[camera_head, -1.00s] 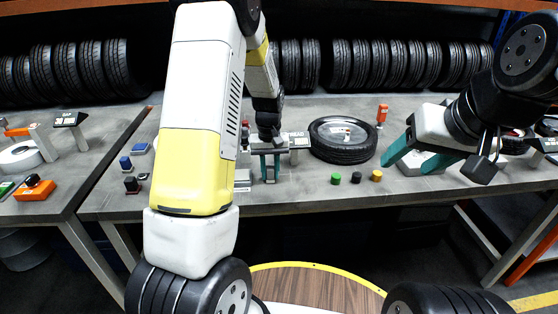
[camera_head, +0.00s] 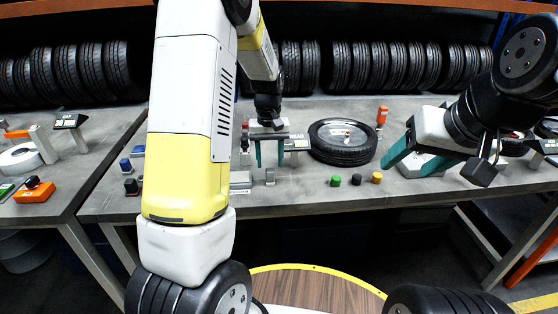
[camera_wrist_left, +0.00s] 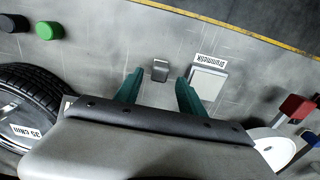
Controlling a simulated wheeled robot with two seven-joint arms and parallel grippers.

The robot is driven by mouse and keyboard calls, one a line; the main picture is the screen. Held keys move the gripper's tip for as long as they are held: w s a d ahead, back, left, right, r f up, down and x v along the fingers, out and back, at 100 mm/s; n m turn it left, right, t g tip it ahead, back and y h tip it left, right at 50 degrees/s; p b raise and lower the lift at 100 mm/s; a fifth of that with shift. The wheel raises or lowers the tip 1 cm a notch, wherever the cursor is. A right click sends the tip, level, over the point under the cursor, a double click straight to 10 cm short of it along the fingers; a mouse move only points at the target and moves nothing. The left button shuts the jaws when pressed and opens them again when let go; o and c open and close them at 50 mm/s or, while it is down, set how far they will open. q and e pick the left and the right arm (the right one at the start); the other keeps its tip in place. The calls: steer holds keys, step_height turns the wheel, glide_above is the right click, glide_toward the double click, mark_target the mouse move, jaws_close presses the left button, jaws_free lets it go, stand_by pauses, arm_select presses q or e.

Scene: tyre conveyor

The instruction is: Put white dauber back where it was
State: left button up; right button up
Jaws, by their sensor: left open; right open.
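A small grey-white upright piece (camera_head: 270,177), which looks like the white dauber, stands on the table near its front edge. In the left wrist view the same piece (camera_wrist_left: 160,70) shows between and just beyond the fingertips. My left gripper (camera_head: 270,156) is open above it, its teal fingers pointing down on either side and apart from it. My right gripper (camera_head: 408,168) is open and empty over the right part of the table.
A tyre (camera_head: 343,142) lies right of the left gripper. Green (camera_head: 335,181), black (camera_head: 356,180) and yellow (camera_head: 376,177) capped pieces stand along the front edge. A flat pale labelled pad (camera_head: 240,180) lies left of the dauber; it also shows in the left wrist view (camera_wrist_left: 207,83).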

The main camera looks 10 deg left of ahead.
mark_target(270, 170)
arm_select(q)
steer(key=s+r+m+t+h, duration=0.1)
steer(key=s+r, duration=0.4)
steer(key=r, duration=0.3)
steer(key=s+r+m+t+h, duration=0.1)
steer(key=s+r+t, duration=0.1)
steer(key=s+r, duration=0.55)
steer(key=s+d+r+m+t, duration=0.1)
steer(key=s+d+r+t, duration=0.1)
steer(key=s, duration=0.9)
steer(key=shift+s+r+m+t, duration=0.4)
steer(key=shift+r+t, duration=0.2)
steer(key=shift+r, duration=0.35)
steer(key=shift+d, duration=0.1)
